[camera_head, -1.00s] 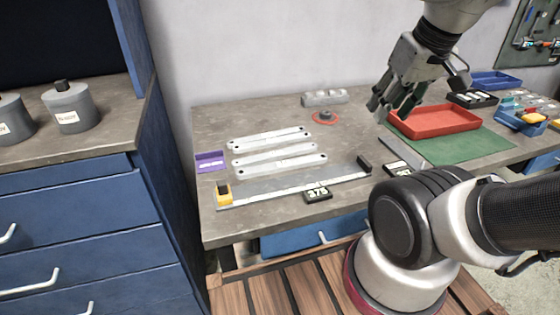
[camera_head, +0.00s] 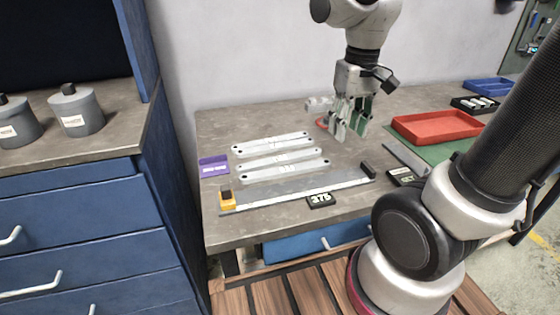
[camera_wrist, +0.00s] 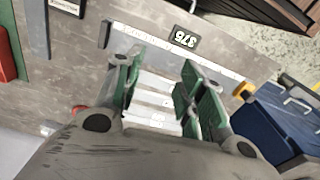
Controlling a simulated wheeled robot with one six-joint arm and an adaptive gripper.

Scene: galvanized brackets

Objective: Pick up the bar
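Several flat silver bars with holes at the ends lie side by side on the grey table: a back bar (camera_head: 271,144), a middle bar (camera_head: 277,158) and a front bar (camera_head: 285,172). The frames do not show which one the task means. My gripper (camera_head: 350,136) is above the table to the right of the bars, fingers pointing down, apart and empty. In the wrist view, my gripper (camera_wrist: 160,72) has its green-padded fingers spread, with pale bars (camera_wrist: 155,98) between and beyond them, partly hidden by the fingers and gripper body.
A ruler (camera_head: 290,194) with a yellow block (camera_head: 227,199) and a dark block (camera_head: 368,171) lies in front of the bars, beside a "375" tag (camera_head: 320,200). A purple tag (camera_head: 214,166) is left. A red tray (camera_head: 438,126) stands right. A grey part behind is partly hidden by my gripper.

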